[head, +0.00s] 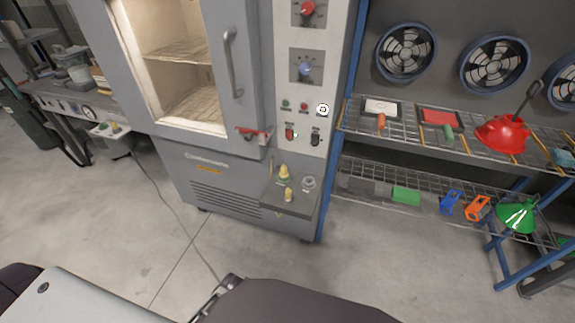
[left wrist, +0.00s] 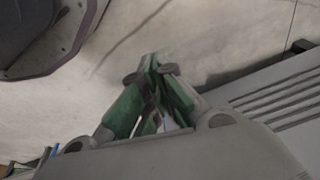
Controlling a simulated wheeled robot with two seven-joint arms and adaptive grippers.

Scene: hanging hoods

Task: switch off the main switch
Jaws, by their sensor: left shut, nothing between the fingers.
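The tall grey oven cabinet has a pale control panel on its right side in the head view. Low on that panel are a red rocker switch (head: 291,132) and a black rocker switch (head: 315,138); their labels are too small to read, so I cannot tell which is the main switch. Above them are a red knob (head: 307,9) and a blue knob (head: 306,69). My left gripper (left wrist: 158,66) is shut and empty in the left wrist view, low over the floor beside the cabinet's vented base (left wrist: 275,95). It is away from the switches. My right gripper is not in view.
A small ledge (head: 297,207) with brass-coloured fittings juts out below the switches. The oven door with its handle (head: 231,62) is left of the panel. Wire shelves (head: 400,152) with red and green items stand at right. The floor in front is clear.

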